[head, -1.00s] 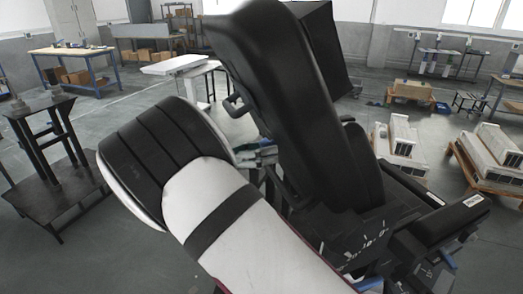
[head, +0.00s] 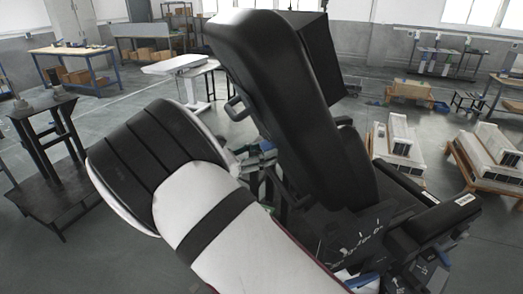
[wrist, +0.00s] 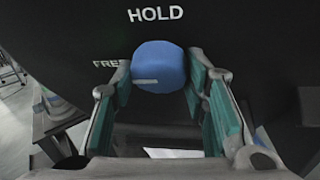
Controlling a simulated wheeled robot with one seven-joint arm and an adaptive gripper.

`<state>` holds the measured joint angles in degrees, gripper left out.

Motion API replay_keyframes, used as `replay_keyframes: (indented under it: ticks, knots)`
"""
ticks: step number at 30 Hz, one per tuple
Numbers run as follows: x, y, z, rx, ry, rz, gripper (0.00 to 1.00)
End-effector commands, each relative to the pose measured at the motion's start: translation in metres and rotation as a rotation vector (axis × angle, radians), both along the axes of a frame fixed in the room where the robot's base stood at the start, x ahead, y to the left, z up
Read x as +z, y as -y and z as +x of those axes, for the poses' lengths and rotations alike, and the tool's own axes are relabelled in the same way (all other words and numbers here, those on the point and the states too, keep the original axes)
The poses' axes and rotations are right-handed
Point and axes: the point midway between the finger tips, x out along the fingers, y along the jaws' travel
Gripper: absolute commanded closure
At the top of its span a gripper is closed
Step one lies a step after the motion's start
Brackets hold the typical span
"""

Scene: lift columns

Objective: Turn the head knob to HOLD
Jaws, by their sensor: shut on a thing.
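The blue head knob (wrist: 158,60) sits on a dark face in the wrist view. The word HOLD (wrist: 155,14) is printed above it. FREE (wrist: 107,63) is printed at its left, partly covered by a finger. A pale mark on the lower left of the knob lies nearly level and points left. My gripper (wrist: 158,75) is shut on the knob, one green-padded finger on each side. In the head view my gripper (head: 258,158) shows small, beside a large black body (head: 290,100).
The large black body and a part with a printed angle scale (head: 355,248) crowd the centre right. A dark stand (head: 50,150) is at the left, a white table (head: 182,65) behind. Pallets with pale blocks (head: 397,140) stand at the right. Grey floor lies between.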

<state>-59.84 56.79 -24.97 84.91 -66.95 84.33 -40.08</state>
Motion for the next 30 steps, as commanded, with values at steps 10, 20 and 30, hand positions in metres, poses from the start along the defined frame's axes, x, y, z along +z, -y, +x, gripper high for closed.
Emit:
replay_keyframes:
  ticks: [10,20,30]
  knots:
    - [0.0013,0.0002,-0.0026,0.154,0.263,0.12,0.87]
    - [0.0001,0.0007,-0.0025,0.297,0.516,0.237,0.87]
    - [-0.0013,0.0011,-0.0018,0.445,0.778,0.359,0.87]
